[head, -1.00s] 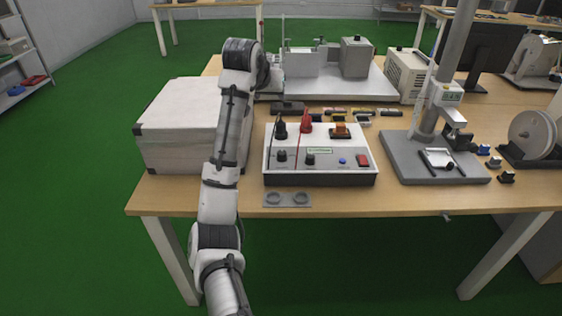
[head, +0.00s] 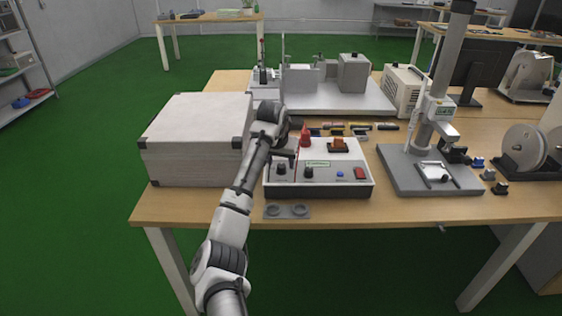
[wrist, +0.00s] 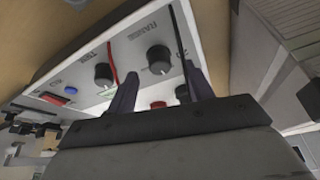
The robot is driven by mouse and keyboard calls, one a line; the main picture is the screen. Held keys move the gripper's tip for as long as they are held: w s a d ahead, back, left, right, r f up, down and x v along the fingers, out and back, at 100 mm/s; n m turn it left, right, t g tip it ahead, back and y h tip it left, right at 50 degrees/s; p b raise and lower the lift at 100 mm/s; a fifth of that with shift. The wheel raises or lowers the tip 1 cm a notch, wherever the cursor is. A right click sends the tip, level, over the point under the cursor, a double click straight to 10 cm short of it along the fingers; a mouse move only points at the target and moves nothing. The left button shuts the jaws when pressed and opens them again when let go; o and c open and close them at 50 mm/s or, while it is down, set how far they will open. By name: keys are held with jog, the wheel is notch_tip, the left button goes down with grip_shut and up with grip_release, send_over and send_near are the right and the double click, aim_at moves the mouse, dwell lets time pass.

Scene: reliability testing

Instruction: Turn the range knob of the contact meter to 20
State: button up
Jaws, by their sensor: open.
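The contact meter (head: 330,188) is a white box with a dark base at the table's front. Its range knob (head: 281,168) is the black knob at the panel's left. In the wrist view the range knob (wrist: 160,58) has a white pointer mark and a RANGE label beside it; the scale figures are too small to read. My gripper (head: 285,152) is over the panel's left part and hides the black terminal in the head view. In the wrist view my gripper (wrist: 162,72) is open, its fingers on either side of the knob's line; contact cannot be told.
A second black knob (head: 308,172), a blue button (head: 340,174) and a red switch (head: 360,173) lie to the right. A red lead (wrist: 113,65) and a black lead (wrist: 178,32) run near my fingers. A large case (head: 195,140) stands left, a test stand (head: 400,178) right.

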jog(key=shift+x, duration=0.95)
jog(key=c, duration=1)
